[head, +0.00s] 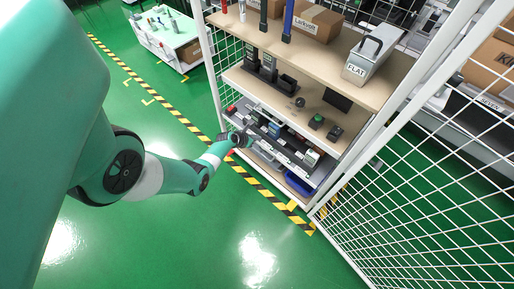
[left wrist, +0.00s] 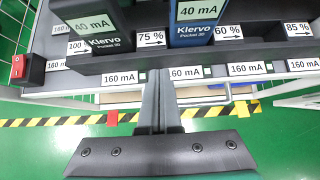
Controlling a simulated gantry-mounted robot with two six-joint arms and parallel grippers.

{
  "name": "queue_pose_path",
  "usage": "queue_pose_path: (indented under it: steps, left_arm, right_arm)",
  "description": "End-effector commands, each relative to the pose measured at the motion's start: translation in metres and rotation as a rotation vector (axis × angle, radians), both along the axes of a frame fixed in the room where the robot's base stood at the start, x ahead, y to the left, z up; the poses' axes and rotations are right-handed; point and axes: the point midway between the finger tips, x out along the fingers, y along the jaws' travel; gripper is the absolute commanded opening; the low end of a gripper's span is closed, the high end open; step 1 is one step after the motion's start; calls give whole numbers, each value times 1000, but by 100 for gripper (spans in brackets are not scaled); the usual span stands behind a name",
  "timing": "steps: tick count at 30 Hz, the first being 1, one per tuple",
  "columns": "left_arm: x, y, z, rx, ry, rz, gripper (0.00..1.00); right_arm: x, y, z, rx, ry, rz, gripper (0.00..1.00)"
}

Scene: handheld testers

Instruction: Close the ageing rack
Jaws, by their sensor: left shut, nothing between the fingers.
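The ageing rack (head: 262,147) is a grey tray-like unit on a lower shelf, holding several small handheld testers. In the left wrist view its front edge (left wrist: 112,84) carries "160 mA" labels and small green squares. Two Klervo testers (left wrist: 92,28) (left wrist: 198,22) with "40 mA" displays stand in it, with percentage cards beside them. A red switch (left wrist: 17,67) sits at its left end. My left gripper (head: 246,141) is at the rack's front. In the wrist view its fingers (left wrist: 159,78) are together and empty, tips at the front edge; contact is unclear. My right gripper is out of view.
The shelves above hold a "FLAT" metal case (head: 369,55), a cardboard box (head: 315,22) and small devices. A blue bin (head: 299,184) sits below. A white mesh panel (head: 420,200) stands right. Green floor with striped tape (head: 265,193) is clear in front.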

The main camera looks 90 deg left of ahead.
Motion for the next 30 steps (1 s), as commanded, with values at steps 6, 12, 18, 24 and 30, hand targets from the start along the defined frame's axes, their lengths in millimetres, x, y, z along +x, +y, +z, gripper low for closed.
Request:
queue_pose_path:
  steps: [6, 12, 18, 24, 30]
  left_arm:
    - [-25, -29, 37, -2, 0, -4, 0]
    - [-48, -51, 65, -2, 0, -4, 0]
    - [-58, -59, 72, -1, 1, -7, 0]
    - [-58, -60, 71, -1, 1, -8, 0]
    - [-58, -60, 71, 99, 93, -143, 0]
  right_arm:
    - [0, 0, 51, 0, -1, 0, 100]
    - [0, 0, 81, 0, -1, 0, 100]
    - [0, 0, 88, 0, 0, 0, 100]
    - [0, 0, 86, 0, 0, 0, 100]
    - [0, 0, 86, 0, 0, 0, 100]
